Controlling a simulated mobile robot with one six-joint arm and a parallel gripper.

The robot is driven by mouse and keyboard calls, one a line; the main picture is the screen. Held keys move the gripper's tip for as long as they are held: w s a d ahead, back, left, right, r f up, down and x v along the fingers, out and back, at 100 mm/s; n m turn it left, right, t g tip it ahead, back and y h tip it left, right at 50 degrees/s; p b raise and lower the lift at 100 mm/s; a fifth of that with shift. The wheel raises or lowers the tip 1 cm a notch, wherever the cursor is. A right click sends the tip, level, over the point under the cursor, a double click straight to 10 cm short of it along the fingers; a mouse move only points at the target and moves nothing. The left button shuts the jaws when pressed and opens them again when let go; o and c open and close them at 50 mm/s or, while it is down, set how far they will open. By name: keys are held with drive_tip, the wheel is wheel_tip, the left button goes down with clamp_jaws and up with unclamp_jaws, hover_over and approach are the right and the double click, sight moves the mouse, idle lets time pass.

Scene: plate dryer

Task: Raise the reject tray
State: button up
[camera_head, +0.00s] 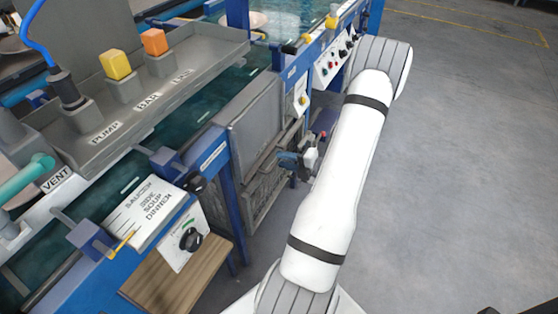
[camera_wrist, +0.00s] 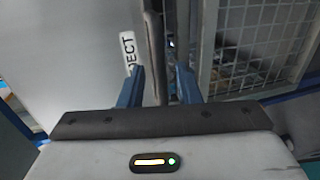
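The reject tray is a grey panel; in the wrist view its face (camera_wrist: 85,45) fills the left side, with a white label (camera_wrist: 128,52) reading "...JECT". A dark upright edge (camera_wrist: 152,40) of it lies between my two blue fingers. My gripper (camera_wrist: 159,70) is open, the fingers apart on either side of that edge; contact cannot be told. In the head view my gripper (camera_head: 290,160) is beside the grey panel (camera_head: 255,125), which hangs down at the side of the blue frame. The fingertips are small there and partly hidden by my wrist.
A wire mesh guard (camera_wrist: 260,45) stands right of the fingers in the wrist view. In the head view, a control panel (camera_head: 333,60) with knobs is beyond my gripper, and a wooden board (camera_head: 175,280) sticks out nearer. The grey floor (camera_head: 450,150) at right is clear.

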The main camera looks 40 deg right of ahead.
drive_tip(key=shift+x, duration=1.4)
drive_tip(key=shift+c, duration=0.4)
clamp_jaws()
